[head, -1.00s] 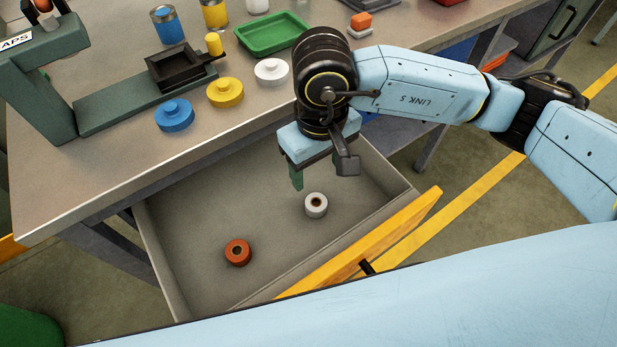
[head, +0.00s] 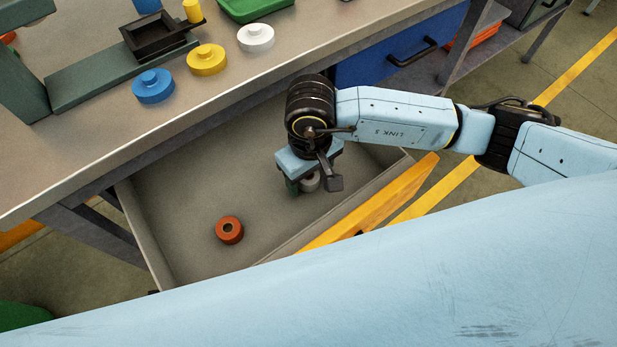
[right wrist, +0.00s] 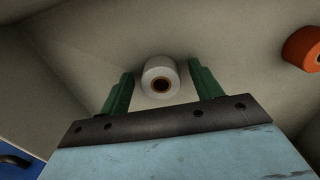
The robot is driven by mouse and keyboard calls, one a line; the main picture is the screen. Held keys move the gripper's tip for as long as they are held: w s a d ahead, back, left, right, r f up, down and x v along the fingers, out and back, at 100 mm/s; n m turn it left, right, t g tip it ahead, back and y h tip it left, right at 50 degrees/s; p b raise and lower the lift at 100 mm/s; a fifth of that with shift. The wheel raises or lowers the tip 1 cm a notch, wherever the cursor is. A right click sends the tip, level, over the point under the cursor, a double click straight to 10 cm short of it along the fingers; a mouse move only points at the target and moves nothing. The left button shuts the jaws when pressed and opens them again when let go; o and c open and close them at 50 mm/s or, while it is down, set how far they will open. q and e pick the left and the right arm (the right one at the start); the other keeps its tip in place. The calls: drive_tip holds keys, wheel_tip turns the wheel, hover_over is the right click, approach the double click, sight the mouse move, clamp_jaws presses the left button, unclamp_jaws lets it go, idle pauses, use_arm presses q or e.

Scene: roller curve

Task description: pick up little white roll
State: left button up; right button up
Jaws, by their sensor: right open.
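The little white roll (head: 309,182) stands in the open drawer, partly hidden by my right gripper in the head view. In the right wrist view the white roll (right wrist: 161,78) shows its dark hole and sits between the tips of the two green fingers. My right gripper (head: 301,188) is low in the drawer, over the roll. In the right wrist view my right gripper (right wrist: 160,88) is open, with a finger on each side of the roll and a small gap at each side. My left gripper is not in view.
An orange roll (head: 229,230) stands in the drawer (head: 185,205) to the left. The drawer's yellow front (head: 372,208) is close on the right. The workbench (head: 150,130) above holds blue, yellow and white knobbed discs and a green tray (head: 250,8).

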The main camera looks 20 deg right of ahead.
drive_tip(key=shift+f, duration=0.1)
drive_tip(key=c, duration=1)
drive_tip(key=shift+c, duration=0.2)
